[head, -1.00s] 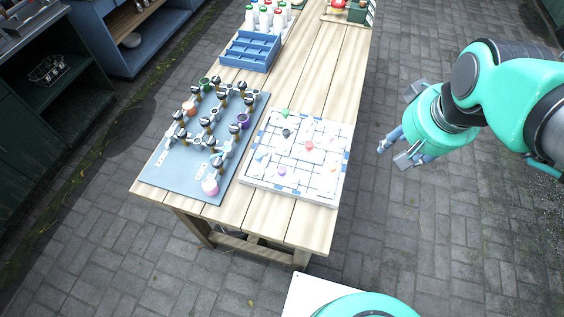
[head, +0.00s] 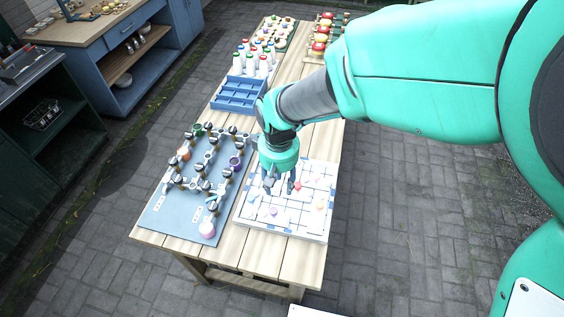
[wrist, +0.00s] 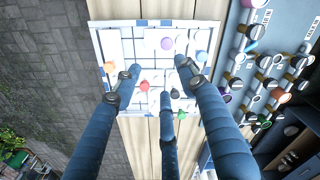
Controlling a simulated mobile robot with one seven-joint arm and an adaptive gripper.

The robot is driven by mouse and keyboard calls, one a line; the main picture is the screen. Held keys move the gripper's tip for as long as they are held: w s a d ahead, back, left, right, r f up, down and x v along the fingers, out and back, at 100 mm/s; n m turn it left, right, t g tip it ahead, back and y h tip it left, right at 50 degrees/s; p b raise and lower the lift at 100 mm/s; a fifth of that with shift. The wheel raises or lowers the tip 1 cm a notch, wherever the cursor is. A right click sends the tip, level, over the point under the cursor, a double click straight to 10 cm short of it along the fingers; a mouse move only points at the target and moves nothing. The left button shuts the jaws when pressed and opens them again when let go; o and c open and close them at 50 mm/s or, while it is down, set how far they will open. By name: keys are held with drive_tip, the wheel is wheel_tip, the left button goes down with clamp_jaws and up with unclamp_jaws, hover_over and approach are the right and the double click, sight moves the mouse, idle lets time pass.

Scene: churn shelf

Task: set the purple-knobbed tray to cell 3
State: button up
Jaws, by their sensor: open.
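The purple knob (head: 273,211) of a pale tray stands on the white sliding board (head: 270,230) on the wooden table. In the wrist view the purple knob (wrist: 167,43) is near the top middle of the board (wrist: 96,40). My gripper (head: 282,188) hangs over the far part of the board, its fingers pointing down. In the wrist view my gripper (wrist: 158,80) has its fingers spread apart with nothing between them, and the purple knob lies a little beyond their tips. I cannot read any cell numbers. The fingers hide parts of the board.
A red knob (wrist: 144,86), a black knob (wrist: 174,93), a green knob (wrist: 182,114) and an orange knob (wrist: 109,67) surround the fingers. A grey panel (head: 160,222) with valves and jars stands left. A blue crate (head: 236,97) and bottles stand behind.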

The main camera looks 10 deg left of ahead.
sight(273, 210)
drive_tip(key=shift+s+a+f, duration=0.35)
drive_tip(key=shift+a+f, duration=0.4)
drive_tip(key=shift+a, duration=0.15)
drive_tip(key=shift+f, duration=0.1)
wheel_tip(273, 210, down, 14)
drive_tip(key=shift+r+b, duration=0.2)
drive_tip(key=shift+b, duration=0.55)
clamp_jaws()
